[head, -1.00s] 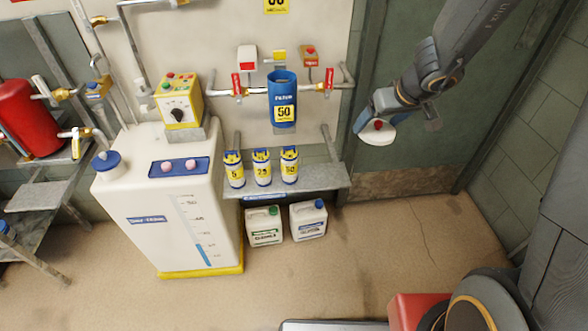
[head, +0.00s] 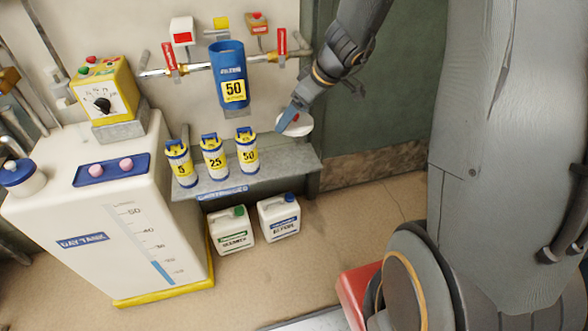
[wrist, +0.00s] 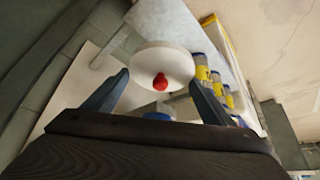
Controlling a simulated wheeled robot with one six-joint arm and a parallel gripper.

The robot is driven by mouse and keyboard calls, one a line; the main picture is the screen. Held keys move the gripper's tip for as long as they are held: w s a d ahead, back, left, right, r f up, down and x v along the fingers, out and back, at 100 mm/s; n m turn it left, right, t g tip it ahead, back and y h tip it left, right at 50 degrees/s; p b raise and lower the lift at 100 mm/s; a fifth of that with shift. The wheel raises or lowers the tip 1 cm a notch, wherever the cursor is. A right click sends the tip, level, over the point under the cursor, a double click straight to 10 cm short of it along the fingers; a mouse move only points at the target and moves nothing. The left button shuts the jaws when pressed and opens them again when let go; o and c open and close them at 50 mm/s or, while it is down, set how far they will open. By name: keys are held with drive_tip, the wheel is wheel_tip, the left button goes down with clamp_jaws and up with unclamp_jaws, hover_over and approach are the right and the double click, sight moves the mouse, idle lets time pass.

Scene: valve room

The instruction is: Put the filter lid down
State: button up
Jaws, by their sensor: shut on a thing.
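The filter lid (head: 297,128) is a white disc with a red knob (wrist: 160,82). My gripper (head: 290,114) holds it near the right end of the grey shelf (head: 285,165), at about shelf height or a little above. In the wrist view the lid's white face (wrist: 165,62) shows beyond the two fingers (wrist: 158,95), with the knob between them. The exact contact is hard to see. The blue filter housing (head: 229,65), marked 50, is on the pipe to the upper left of my gripper. Its top shows no lid.
Cartridges marked 5 (head: 181,165), 25 (head: 214,158) and 50 (head: 247,152) stand on the shelf. Its right end looks bare. Two white jugs (head: 231,230) (head: 279,217) stand below. The white day tank (head: 95,225) is at left. Red-handled valves (head: 169,58) flank the housing.

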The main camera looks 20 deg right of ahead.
sight(298, 121)
wheel_tip(298, 121, down, 4)
drive_tip(key=shift+w+d+r+n+b, duration=0.15)
drive_tip(key=shift+n+b, duration=0.35)
drive_tip(key=shift+b, duration=0.7)
wheel_tip(298, 121, down, 9)
drive_tip(key=shift+f+b, duration=0.15)
drive_tip(key=shift+b, duration=0.7)
drive_tip(key=shift+f+b, duration=0.2)
drive_tip(key=shift+b, duration=0.15)
drive_tip(key=o, duration=1.1)
drive_tip(key=shift+r+p, duration=0.25)
drive_tip(key=shift+p, duration=0.15)
drive_tip(key=p+v, duration=0.1)
drive_tip(key=v, duration=1.1)
drive_tip(key=shift+s+a+r+m+g+h, duration=0.65)
drive_tip(key=shift+s+a+r+m, duration=0.6)
drive_tip(key=shift+s, duration=2.05)
drive_tip(key=shift+s+a+r+m+g+h, duration=0.75)
drive_tip(key=shift+s+m, duration=0.85)
drive_tip(key=shift+s, duration=1.65)
drive_tip(key=shift+s+a+r+m+g+h, duration=0.3)
drive_tip(key=shift+s+a+r+m+g, duration=0.8)
drive_tip(key=shift+s, duration=2.2)
